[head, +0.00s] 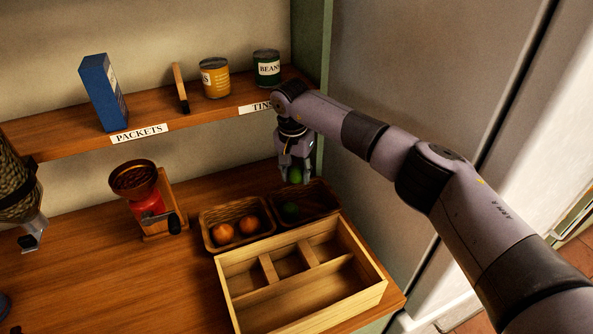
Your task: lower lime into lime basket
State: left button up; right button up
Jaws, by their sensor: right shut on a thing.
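My right gripper (294,176) points down and is shut on a green lime (295,173). It holds the lime above the right-hand wooden basket (328,204), near its back side. Another dark green lime (290,209) lies inside that basket, in shadow. The held lime is partly covered by the fingers. My left gripper is not in view.
A matching basket (207,237) with two oranges (222,233) adjoins on the left. A divided wooden tray (372,290) stands in front. A red grinder (148,203) is at left. A shelf (200,107) with a blue packet (103,92) and tins (214,78) runs above.

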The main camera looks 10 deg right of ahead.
aim_at(297, 181)
jog(key=shift+f+b, duration=1)
jog(key=shift+f, duration=0.5)
jog(key=shift+f, duration=0.1)
jog(key=o, duration=1.3)
jog(key=shift+c, duration=0.2)
